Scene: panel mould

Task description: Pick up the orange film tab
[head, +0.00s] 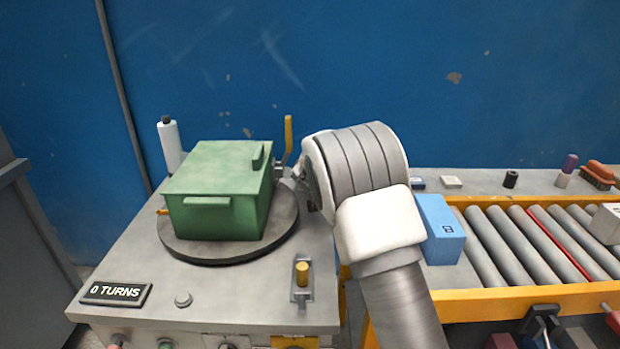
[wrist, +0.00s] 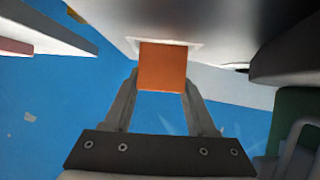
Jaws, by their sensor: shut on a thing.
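The orange film tab (wrist: 162,68) shows in the wrist view as a flat orange square against a pale surface with a lighter border at its upper edge. My gripper (wrist: 160,88) has one finger on each side of the tab and is shut on it. The tab's upper edge still meets the pale surface. In the head view my arm's thick wrist hides the tab and most of the gripper, to the right of the green box (head: 215,190).
The green lidded box stands on a dark round turntable (head: 225,255). A sign (head: 116,293) reads "0 TURNS". A blue box (head: 440,230) sits by the roller conveyor (head: 520,245).

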